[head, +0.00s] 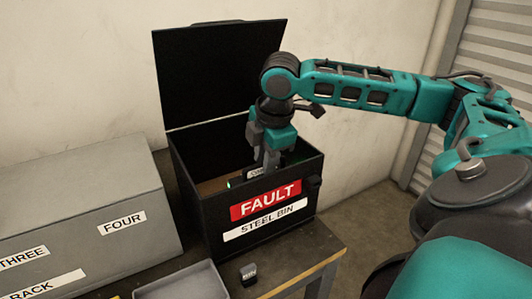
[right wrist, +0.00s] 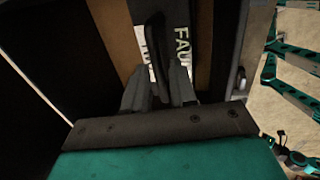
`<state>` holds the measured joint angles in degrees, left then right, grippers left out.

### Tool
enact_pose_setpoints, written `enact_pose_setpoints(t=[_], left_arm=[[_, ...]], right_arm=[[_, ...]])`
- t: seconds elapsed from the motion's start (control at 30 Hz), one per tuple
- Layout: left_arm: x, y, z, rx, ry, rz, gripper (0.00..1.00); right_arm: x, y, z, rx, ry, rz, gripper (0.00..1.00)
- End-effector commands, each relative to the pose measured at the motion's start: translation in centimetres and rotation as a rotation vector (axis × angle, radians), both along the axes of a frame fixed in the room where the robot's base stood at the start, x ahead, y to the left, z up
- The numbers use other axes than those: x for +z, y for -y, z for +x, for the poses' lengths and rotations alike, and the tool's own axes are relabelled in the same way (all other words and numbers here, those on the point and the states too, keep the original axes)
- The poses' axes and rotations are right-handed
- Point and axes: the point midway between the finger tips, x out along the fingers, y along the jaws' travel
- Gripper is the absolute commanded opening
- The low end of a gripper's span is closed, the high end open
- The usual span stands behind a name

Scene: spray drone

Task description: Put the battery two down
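The battery (head: 258,173) is a dark block inside the open black steel bin (head: 208,212), mostly hidden by the bin's front wall. In the right wrist view the battery (right wrist: 178,18) shows a pale "FAU…" marking and a partly covered white label that seems to begin "TW". My right gripper (head: 270,160) reaches down into the bin from above. Its fingers (right wrist: 158,78) lie on both sides of the battery's dark handle and look shut on it. Whether the battery touches the bin floor cannot be told. My left gripper is not in view.
The bin's lid (head: 215,75) stands open at the back. A red "FAULT" label (head: 265,200) is on its front. A grey rack (head: 75,205) marked "THREE" and "FOUR" stands left. A grey tray (head: 182,283) and a small dark object (head: 248,273) lie in front on the table (head: 300,262).

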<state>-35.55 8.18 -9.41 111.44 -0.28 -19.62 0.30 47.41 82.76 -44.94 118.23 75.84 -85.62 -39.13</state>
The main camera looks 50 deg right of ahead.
Motion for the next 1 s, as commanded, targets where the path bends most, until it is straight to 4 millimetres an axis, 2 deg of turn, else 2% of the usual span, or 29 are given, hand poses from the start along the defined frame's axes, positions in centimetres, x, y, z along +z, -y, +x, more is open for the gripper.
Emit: enact_pose_setpoints(t=[0.03, 0.1, 0.33, 0.47, 0.8, 1.0], left_arm=[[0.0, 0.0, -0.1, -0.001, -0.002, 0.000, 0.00], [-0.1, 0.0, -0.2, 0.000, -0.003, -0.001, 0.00], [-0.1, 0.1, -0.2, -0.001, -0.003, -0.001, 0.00], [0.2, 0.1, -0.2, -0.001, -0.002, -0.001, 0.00], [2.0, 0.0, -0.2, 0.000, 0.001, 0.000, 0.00], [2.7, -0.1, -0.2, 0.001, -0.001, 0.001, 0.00]], right_arm=[[0.0, 0.0, 0.0, 0.000, 0.000, 0.000, 0.31], [0.0, 0.0, 0.0, 0.000, 0.000, 0.000, 0.38], [0.1, 0.0, 0.0, 0.000, 0.000, 0.000, 0.38], [1.0, -0.1, -0.2, 0.000, 0.000, 0.000, 0.38], [7.9, -0.6, -1.7, 0.000, 0.004, 0.000, 0.38], [10.8, -0.8, -2.5, -0.001, 0.003, 0.000, 0.38]])
